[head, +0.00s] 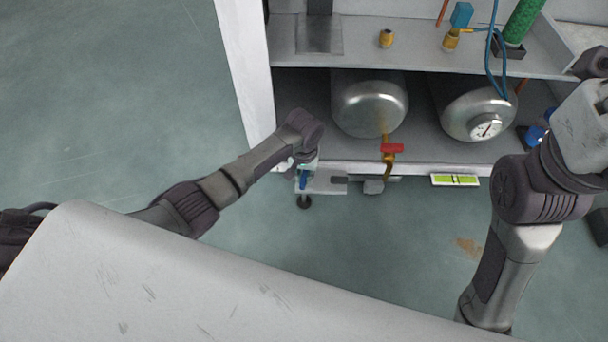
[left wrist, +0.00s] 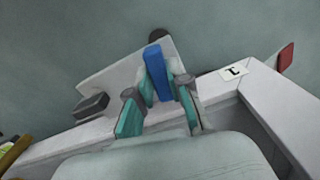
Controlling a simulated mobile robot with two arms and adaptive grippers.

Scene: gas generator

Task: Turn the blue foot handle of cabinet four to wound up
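The blue foot handle (head: 303,180) is at the cabinet's front left foot, a light plate (head: 325,184) at the lower edge with a dark round pad below it. In the left wrist view the blue handle (left wrist: 157,72) stands out over the pale plate (left wrist: 110,75). My left gripper (left wrist: 163,85) has its teal fingertips on either side of the handle, close against it. It looks shut on the handle. In the head view the left gripper (head: 304,165) is mostly hidden by my wrist. My right arm is at the right, its gripper outside the picture.
The cabinet's shelf (head: 420,58) carries fittings and a green cylinder (head: 522,20). Two metal tanks (head: 370,103) sit below, the right one with a gauge (head: 486,128). A red-handled valve (head: 391,148) and a green level (head: 455,180) are at the front edge. Floor at left is clear.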

